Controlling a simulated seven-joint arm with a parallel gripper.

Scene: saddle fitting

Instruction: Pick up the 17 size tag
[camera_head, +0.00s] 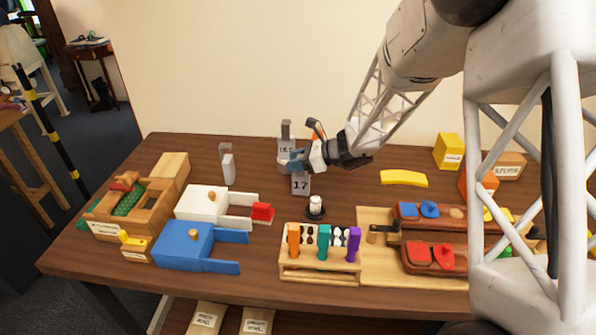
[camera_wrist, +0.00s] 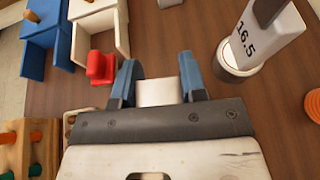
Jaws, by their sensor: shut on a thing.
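The 17 size tag (camera_head: 300,186) is a grey-white block with a dark "17" on its face. It shows just below my gripper (camera_head: 291,160) in the head view. In the wrist view my gripper (camera_wrist: 158,88) is shut on a pale block (camera_wrist: 160,93) between its two blue fingers, which matches the 17 tag seen from above. A 16.5 tag (camera_wrist: 262,38) stands on a round white base to the right in the wrist view. In the head view that tag (camera_head: 286,132) is partly hidden behind my gripper.
Another pale tag-like piece (camera_head: 228,165) stands to the left. A small black-and-white stand (camera_head: 316,207) is in front of my gripper. White (camera_head: 205,204) and blue (camera_head: 183,243) box fixtures are at front left, and a rack of coloured pieces (camera_head: 320,265) is at the front.

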